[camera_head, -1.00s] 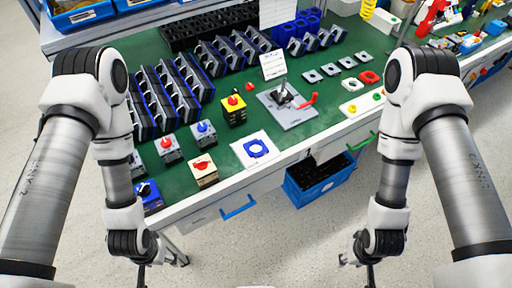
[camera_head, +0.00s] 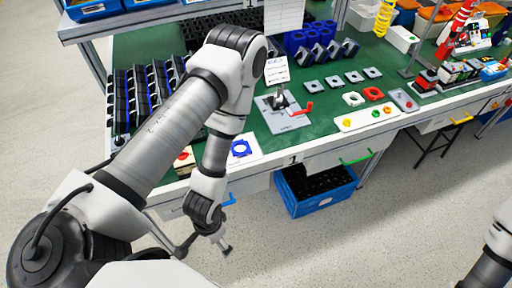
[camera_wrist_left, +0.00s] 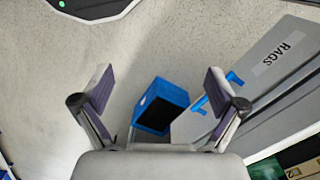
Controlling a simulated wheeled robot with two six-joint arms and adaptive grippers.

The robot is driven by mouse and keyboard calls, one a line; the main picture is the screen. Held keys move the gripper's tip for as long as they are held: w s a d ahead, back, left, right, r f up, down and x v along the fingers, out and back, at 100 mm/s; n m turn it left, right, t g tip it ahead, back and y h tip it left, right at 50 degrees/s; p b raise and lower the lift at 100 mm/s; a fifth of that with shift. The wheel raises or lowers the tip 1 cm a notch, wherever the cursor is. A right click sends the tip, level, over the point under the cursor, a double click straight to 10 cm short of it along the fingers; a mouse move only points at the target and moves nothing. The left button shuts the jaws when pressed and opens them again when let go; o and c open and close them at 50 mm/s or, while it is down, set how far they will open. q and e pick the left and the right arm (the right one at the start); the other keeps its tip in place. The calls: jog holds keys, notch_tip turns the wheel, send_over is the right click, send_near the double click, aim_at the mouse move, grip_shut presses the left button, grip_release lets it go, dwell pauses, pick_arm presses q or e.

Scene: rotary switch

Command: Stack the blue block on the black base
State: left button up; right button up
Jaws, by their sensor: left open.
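A blue square piece with a round opening (camera_head: 241,149) lies on a white sheet near the table's front edge, just right of my left arm. Black parts with blue edges (camera_head: 140,95) stand in rows at the left of the table; I cannot tell which one is the black base. My left gripper (camera_head: 222,246) hangs in front of the table, below its edge and apart from both. In the left wrist view its two fingers (camera_wrist_left: 158,92) are spread with nothing between them. My right arm shows only at the lower right edge; its gripper is out of view.
A blue bin (camera_head: 322,207) sits below the table; it also shows in the left wrist view (camera_wrist_left: 165,92). A grey plate with a red lever (camera_head: 285,118) stands mid-table. A drawer with a green handle (camera_head: 356,159) is at the front. The floor in front is clear.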

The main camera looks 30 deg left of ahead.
pick_arm(q)
jog(key=s+m, duration=0.1)
notch_tip(320, 180, up, 7)
jog(key=m+g+b, duration=0.1)
jog(key=m+b, duration=0.5)
jog(key=m, duration=1.7)
send_over(240, 150)
jog(key=s+d, duration=0.1)
jog(key=s, duration=0.4)
jog(key=shift+w+f, duration=0.1)
jog(key=shift+w, duration=0.15)
jog(key=shift+t, duration=0.8)
jog(key=w+r, duration=0.2)
jog(key=w+a+r+b, duration=0.1)
jog(key=w+r, duration=0.1)
jog(key=shift+w+r, duration=0.2)
jog(key=shift+r, duration=0.15)
notch_tip(240, 150, down, 7)
jog(key=shift+w+f+p, duration=0.1)
jog(key=shift+w+p, duration=0.05)
jog(key=shift+p, duration=0.35)
jog(key=c, duration=1.2)
pick_arm(e)
jog(key=f, duration=0.5)
jog(key=shift+a+f, duration=0.25)
jog(key=shift+f, duration=0.15)
